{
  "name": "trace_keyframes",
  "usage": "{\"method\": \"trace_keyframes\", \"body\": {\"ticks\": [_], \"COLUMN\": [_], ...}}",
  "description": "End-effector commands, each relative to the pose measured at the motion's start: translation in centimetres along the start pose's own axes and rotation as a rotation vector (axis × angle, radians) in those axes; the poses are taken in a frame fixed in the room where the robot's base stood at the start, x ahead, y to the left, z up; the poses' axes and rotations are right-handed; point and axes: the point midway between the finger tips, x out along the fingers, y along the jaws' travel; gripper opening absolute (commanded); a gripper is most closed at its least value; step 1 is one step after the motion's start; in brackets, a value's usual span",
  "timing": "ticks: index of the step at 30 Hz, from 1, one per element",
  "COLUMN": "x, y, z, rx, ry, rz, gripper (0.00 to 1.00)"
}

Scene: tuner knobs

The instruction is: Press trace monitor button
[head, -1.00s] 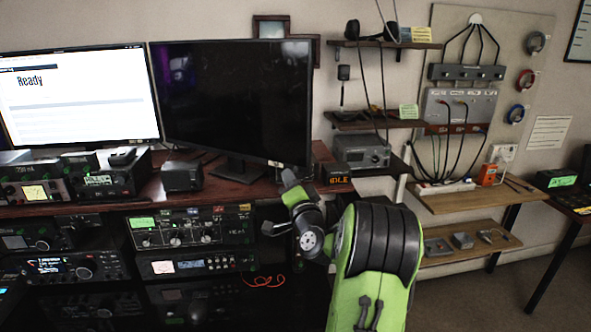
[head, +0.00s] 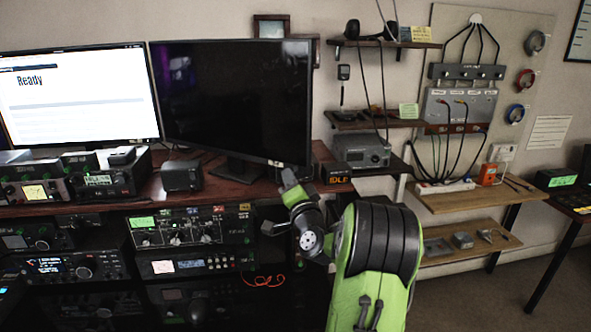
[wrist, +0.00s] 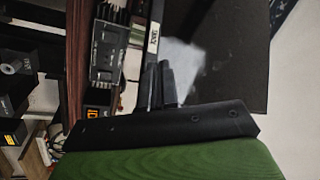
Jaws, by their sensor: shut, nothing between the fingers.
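The trace monitor appears to be the dark screen (head: 235,100) right of the lit one. A small pale label (head: 275,163) sits on its lower bezel near the right corner; its text is too small to read in the head view. The label also shows in the wrist view (wrist: 153,37), where the screen (wrist: 215,50) stands sideways. No separate button can be made out. My gripper (head: 288,178) is just below that corner; the fingers are small there. In the wrist view my gripper (wrist: 160,78) is shut and empty, its tips close to the bezel; contact cannot be told.
An orange IDLE display (head: 337,174) and a grey box (head: 362,152) stand right of my gripper. A black speaker box (head: 181,176) is left of the monitor's stand. Radio units (head: 190,228) fill the rack below. Shelves with hanging cables are at the right.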

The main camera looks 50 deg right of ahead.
Motion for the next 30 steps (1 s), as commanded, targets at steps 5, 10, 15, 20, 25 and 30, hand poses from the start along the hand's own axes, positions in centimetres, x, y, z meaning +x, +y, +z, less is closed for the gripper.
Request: {"method": "trace_keyframes", "body": {"ticks": [5,10,15,20,25,30], "x": [0.00,0.00,0.00,0.24,0.64,0.63], "y": [0.00,0.00,0.00,0.18,0.42,0.43], "z": [0.00,0.00,0.00,-0.17,-0.47,-0.47], "rx": [0.000,0.000,0.000,0.000,0.000,0.000], "ry": [0.000,0.000,0.000,0.000,0.000,0.000], "rz": [0.000,0.000,0.000,0.000,-0.001,0.000], "gripper": [0.00,0.00,0.00,0.00,0.00,0.00]}}
